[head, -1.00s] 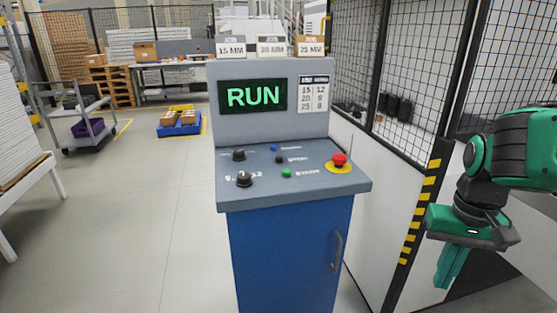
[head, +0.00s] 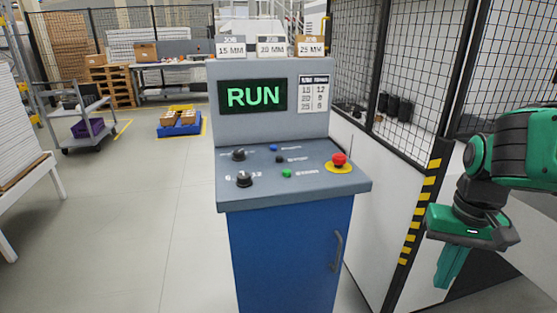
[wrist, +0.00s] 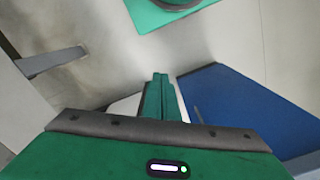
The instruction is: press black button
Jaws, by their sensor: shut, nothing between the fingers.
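The black button (head: 280,160) is a small dark button on the sloped grey panel (head: 325,187) of the control console, in the head view. A blue button (head: 273,148) lies just above it and a green button (head: 286,173) just below it. My gripper (head: 450,268) hangs to the right of the console, pointing down, well apart from the panel. Its green fingers are closed together with nothing between them. In the wrist view the closed fingers (wrist: 161,95) show above the floor, with the blue cabinet side (wrist: 240,110) to their right. The black button is out of the wrist view.
Two black knobs (head: 244,179) sit at the panel's left, and a red emergency stop (head: 339,160) on a yellow base at its right. The screen (head: 253,95) reads RUN. A mesh fence (head: 425,70) with a striped post (head: 420,205) stands at the right.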

